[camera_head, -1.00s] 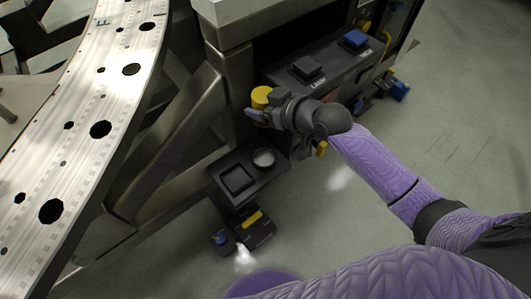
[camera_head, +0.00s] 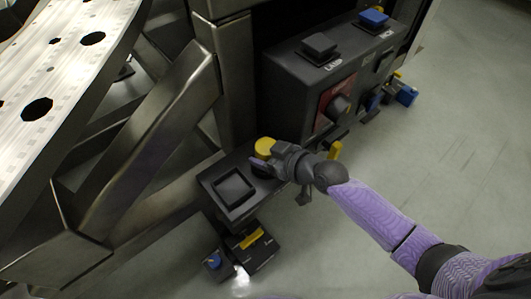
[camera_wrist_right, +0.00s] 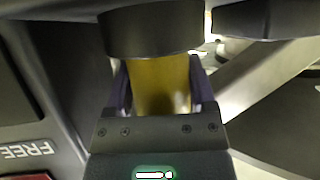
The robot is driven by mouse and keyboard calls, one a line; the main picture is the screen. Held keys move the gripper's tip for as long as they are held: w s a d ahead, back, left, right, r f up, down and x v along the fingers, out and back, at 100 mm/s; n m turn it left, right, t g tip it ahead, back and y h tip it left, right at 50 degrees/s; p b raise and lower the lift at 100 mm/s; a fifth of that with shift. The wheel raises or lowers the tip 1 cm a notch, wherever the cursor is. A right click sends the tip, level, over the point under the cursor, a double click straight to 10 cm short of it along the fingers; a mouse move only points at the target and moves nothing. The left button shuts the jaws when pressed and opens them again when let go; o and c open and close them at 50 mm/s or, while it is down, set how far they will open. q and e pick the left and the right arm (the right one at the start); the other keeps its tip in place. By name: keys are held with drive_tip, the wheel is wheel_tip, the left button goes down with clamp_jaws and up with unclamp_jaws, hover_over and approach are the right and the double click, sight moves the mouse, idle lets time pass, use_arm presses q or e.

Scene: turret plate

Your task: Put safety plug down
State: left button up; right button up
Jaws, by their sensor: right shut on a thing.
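The safety plug is a yellow cylinder (camera_head: 265,146) with a wide dark end (camera_wrist_right: 152,30). My right gripper (camera_head: 262,160) is shut on it, with a finger on each side of the yellow part in the right wrist view (camera_wrist_right: 160,88). The plug is at the right part of a low dark shelf box (camera_head: 212,186), beside a square recess (camera_head: 234,187). The plug and gripper cover the shelf there, and I cannot tell whether the plug touches it. My left gripper is not in view.
Behind stands a dark panel box (camera_head: 287,82) with a black button (camera_head: 319,46), a blue button (camera_head: 373,18) and a red plate with a dark knob (camera_head: 338,106). Metal frame beams (camera_head: 150,140) stand left. Small boxes (camera_head: 250,246) sit below. Open floor (camera_head: 460,150) lies right.

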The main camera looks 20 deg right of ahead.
drive_tip(key=shift+f, duration=0.15)
drive_tip(key=o, duration=1)
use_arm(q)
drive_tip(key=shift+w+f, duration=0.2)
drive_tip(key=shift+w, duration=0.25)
use_arm(e)
drive_tip(key=o, duration=0.3)
